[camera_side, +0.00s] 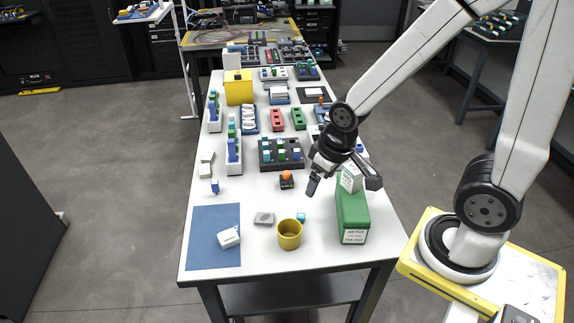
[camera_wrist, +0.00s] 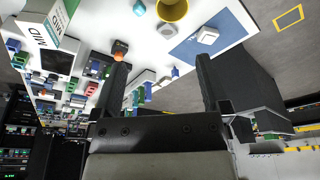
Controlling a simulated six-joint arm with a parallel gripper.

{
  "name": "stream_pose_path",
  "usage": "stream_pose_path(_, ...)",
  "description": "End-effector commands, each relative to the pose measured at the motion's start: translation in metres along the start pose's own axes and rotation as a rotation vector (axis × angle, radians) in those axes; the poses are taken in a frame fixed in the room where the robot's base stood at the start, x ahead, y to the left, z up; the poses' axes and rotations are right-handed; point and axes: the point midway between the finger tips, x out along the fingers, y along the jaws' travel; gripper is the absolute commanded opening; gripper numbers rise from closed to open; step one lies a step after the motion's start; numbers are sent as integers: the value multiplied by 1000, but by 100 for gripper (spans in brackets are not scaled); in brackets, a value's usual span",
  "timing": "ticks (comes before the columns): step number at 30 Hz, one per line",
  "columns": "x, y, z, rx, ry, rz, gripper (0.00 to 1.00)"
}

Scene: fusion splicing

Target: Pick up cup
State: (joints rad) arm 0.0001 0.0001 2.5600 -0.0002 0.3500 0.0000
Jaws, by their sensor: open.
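The yellow cup (camera_side: 289,236) stands upright near the front edge of the white table. It looks empty inside. In the wrist view the cup (camera_wrist: 173,11) is at the top edge and partly cut off. My gripper (camera_side: 335,184) is above the table, behind and to the right of the cup in the side view, and apart from it. In the wrist view my gripper (camera_wrist: 162,63) has its two dark fingers spread wide with nothing held between them.
A green box (camera_side: 352,217) with a white box on it stands right of the cup. A small teal cube (camera_side: 301,217) and a grey block (camera_side: 264,219) sit close to the cup. A blue mat (camera_side: 212,222) with a white piece lies left.

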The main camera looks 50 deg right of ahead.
Motion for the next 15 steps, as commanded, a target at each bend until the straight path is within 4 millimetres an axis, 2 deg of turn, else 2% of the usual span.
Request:
stream_pose_path(10, 1, -1, 0, 2, 2, -2, 100)
stream_pose_path(15, 9, -9, -5, 21, 20, -16, 100)
